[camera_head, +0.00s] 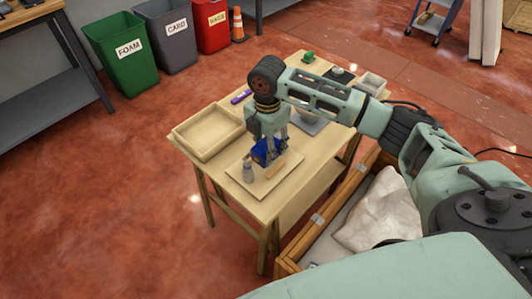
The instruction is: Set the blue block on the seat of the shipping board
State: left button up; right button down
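The fingers hide part of the block, and the seat is not clearly visible. My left gripper is out of view.
An empty wooden tray (207,151) lies to the left. A purple item (241,97), a green item (308,57) and a grey bin (371,83) are farther back.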

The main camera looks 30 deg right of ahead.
jog(key=shift+w+f, duration=0.25)
jog(key=shift+w, duration=0.2)
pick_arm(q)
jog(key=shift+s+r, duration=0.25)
pick_arm(e)
jog(key=shift+f, duration=1.95)
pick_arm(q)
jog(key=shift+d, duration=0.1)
pick_arm(e)
jog(key=c, duration=1)
grip_release()
jog(key=shift+s+f, duration=0.1)
jog(key=shift+f, duration=0.05)
notch_tip(320, 180, up, 12)
jog(key=shift+r, duration=0.15)
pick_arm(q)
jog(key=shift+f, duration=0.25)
